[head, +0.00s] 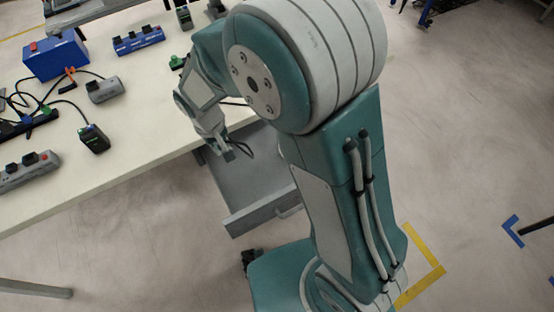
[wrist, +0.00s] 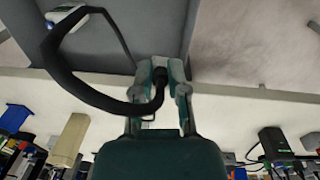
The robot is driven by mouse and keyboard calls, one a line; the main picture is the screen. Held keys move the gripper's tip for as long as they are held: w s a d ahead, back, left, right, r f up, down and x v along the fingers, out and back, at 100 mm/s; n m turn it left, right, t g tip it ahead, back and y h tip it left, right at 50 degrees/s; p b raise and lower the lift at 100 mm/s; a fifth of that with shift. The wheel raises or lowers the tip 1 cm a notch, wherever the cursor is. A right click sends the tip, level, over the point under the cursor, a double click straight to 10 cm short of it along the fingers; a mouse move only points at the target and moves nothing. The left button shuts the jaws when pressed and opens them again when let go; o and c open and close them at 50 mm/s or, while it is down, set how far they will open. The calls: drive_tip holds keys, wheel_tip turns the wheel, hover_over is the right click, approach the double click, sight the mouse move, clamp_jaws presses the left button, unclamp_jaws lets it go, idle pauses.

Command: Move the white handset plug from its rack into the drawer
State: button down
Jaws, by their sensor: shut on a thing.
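My gripper (head: 228,150) is over the open grey drawer (head: 262,210) below the table's edge. In the wrist view, my gripper (wrist: 163,68) is shut on the plug, of which mainly a dark end with a thick black cable shows between the fingers. The cable loops left to a small white and green piece (wrist: 67,14), seen against the grey drawer (wrist: 115,45). Whether that piece touches the drawer, I cannot tell. The fingers hide most of the plug. I cannot pick out the rack surely.
The white table (head: 130,155) holds a blue box (head: 55,59), a blue power strip (head: 138,40), grey socket strips (head: 28,172) and black cables near its left side. My arm covers part of the drawer's right side. The floor to the right is mostly clear.

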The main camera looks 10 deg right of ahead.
drive_tip(key=s+a+f+n, duration=0.1)
drive_tip(key=s+a+f, duration=0.1)
drive_tip(key=a+f, duration=0.5)
drive_tip(key=w+d+f, duration=0.1)
drive_tip(key=d+f, duration=0.2)
drive_tip(key=d, duration=0.1)
drive_tip(key=w+d+f, duration=0.2)
drive_tip(key=d+f, duration=0.2)
drive_tip(key=d, duration=0.1)
drive_tip(key=w+d+f, duration=0.1)
drive_tip(key=d+f, duration=0.3)
drive_tip(key=shift+w+d+f, duration=0.2)
drive_tip(key=shift+w+f, duration=0.05)
drive_tip(key=shift+w, duration=0.15)
drive_tip(key=shift+f, duration=0.35)
drive_tip(key=shift+a+f, duration=0.15)
drive_tip(key=shift+a, duration=0.3)
drive_tip(key=c, duration=0.7)
unclamp_jaws()
drive_tip(key=shift+o, duration=0.2)
drive_tip(key=shift+d, duration=0.25)
